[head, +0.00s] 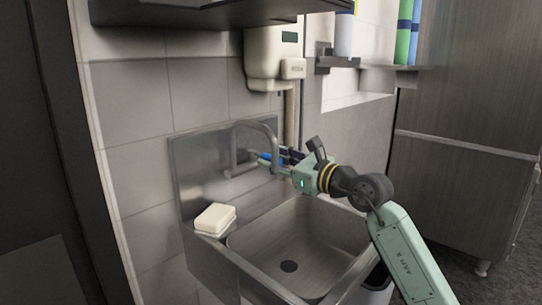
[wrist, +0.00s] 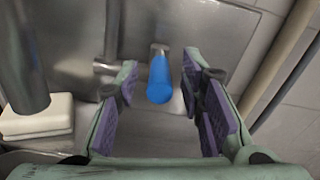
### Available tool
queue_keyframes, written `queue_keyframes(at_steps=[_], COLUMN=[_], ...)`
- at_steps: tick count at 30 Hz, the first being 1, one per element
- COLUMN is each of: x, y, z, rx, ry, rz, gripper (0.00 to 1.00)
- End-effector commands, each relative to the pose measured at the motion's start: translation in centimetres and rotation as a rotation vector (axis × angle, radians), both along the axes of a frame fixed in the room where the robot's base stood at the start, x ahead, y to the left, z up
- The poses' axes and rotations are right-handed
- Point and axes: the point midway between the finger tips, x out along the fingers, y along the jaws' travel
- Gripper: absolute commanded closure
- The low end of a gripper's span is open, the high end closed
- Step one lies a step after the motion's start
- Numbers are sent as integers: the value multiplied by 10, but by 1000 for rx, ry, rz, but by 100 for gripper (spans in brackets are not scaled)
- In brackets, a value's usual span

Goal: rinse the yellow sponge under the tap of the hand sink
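The hand sink (head: 330,225) is a steel basin on the tiled wall, and its bent steel tap (head: 240,128) stands at the backsplash. A blue tap handle (head: 265,156) sticks out beside the tap. My gripper (head: 280,160) is at the handle. In the wrist view the blue handle (wrist: 160,80) lies between my spread purple finger pads, with gaps on both sides. A pale cream block (head: 214,217) rests on the sink's left ledge, and it also shows in the wrist view (wrist: 38,117). I cannot tell whether it is the sponge. No clearly yellow sponge shows.
A white dispenser (head: 270,55) hangs on the wall above the tap, with a pipe below it. A dark shelf (head: 190,10) overhangs at top left. A wall shelf (head: 375,66) holds bottles at top right. A steel cabinet (head: 465,120) stands at right. The basin looks empty.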

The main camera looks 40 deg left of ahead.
Motion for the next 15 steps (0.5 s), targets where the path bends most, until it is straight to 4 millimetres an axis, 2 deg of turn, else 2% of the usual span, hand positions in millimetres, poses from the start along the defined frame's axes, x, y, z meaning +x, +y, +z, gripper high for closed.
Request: queue_keyframes(at_steps=[4, 13, 15], x=[0, 1, 1], y=[11, 13, 13], z=[0, -1, 0], rx=[-1, 0, 0], ry=[0, 0, 0], rz=[1, 0, 0], gripper=[64, 64, 69])
